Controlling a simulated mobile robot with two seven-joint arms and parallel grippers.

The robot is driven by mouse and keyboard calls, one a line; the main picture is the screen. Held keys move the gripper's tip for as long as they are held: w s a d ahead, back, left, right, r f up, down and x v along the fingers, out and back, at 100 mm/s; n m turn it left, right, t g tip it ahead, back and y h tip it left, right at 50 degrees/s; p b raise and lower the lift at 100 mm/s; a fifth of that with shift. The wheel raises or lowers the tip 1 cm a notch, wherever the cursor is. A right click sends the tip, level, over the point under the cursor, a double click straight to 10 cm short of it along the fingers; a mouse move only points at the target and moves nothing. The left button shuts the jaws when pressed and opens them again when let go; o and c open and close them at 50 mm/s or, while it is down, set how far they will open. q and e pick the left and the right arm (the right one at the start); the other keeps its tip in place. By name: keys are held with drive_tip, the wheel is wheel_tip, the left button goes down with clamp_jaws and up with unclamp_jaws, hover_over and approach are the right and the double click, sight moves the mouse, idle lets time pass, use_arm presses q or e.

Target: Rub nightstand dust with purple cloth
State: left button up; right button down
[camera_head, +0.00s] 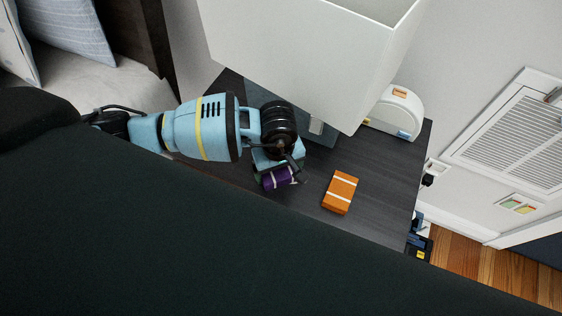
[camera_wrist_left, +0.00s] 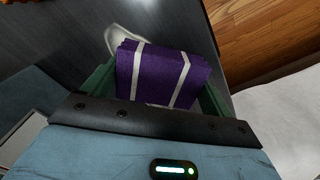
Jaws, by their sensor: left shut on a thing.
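The purple cloth (camera_head: 277,179) is a folded pad with white stripes. My left gripper (camera_head: 280,169) is shut on it, over the dark grey nightstand (camera_head: 385,175). In the left wrist view the purple cloth (camera_wrist_left: 160,76) sits between the green fingers. The head view does not settle whether the cloth touches the top. A pale grey-white curved patch (camera_wrist_left: 117,40) shows just past the cloth in the wrist view; it may be the dust, but the cloth hides part of it. My right gripper is not in view.
An orange striped block or folded cloth (camera_head: 340,192) lies on the nightstand, right of my left gripper. A large white lampshade (camera_head: 310,50) overhangs the back. A white rounded device (camera_head: 396,112) stands at the back right. The bed (camera_head: 75,80) is at the left.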

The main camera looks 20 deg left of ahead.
use_arm(q)
drive_tip(key=shift+s+a, duration=0.1)
drive_tip(key=shift+s, duration=0.7)
drive_tip(key=shift+s+f, duration=0.1)
drive_tip(key=shift+s, duration=0.05)
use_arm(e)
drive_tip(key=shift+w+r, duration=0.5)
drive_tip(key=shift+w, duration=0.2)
use_arm(q)
drive_tip(key=shift+a+p, duration=0.1)
drive_tip(key=shift+p, duration=0.2)
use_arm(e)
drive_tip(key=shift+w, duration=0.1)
use_arm(q)
drive_tip(key=shift+a, duration=1.4)
drive_tip(key=shift+w, duration=0.2)
drive_tip(key=shift+w+b, duration=0.3)
drive_tip(key=shift+w, duration=0.45)
drive_tip(key=shift+w+d+b, duration=0.1)
drive_tip(key=shift+w+b, duration=0.35)
drive_tip(key=shift+w, duration=0.65)
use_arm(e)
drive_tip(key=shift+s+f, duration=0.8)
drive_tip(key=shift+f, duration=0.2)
